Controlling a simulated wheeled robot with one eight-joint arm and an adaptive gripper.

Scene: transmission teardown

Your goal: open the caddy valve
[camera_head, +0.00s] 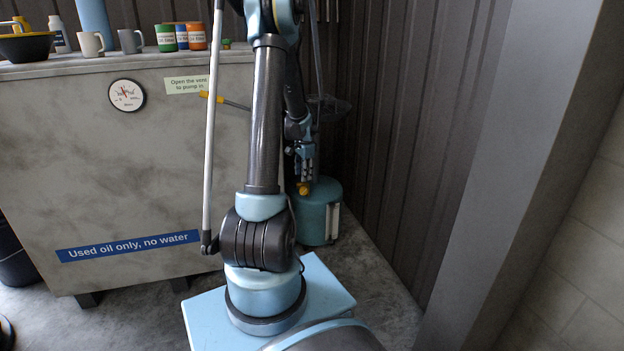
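A teal, drum-shaped container (322,222), which looks like the caddy, stands on the floor behind my arm, near the corrugated wall. A small yellow fitting (303,188), probably its valve, shows at its top left. My gripper (304,177) points down just above this fitting, at or very near it. I cannot tell whether they touch. The fingers are small and dark, so whether they are open or shut is unclear. My arm hides the left part of the container.
A grey tank (150,175) marked "Used oil only, no water" stands at left, with a gauge (127,95), a vent label (187,84) and a yellow-ended fitting (211,97). Mugs and cans stand on top. A grey pillar (520,170) rises at right. Some floor (385,305) is clear.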

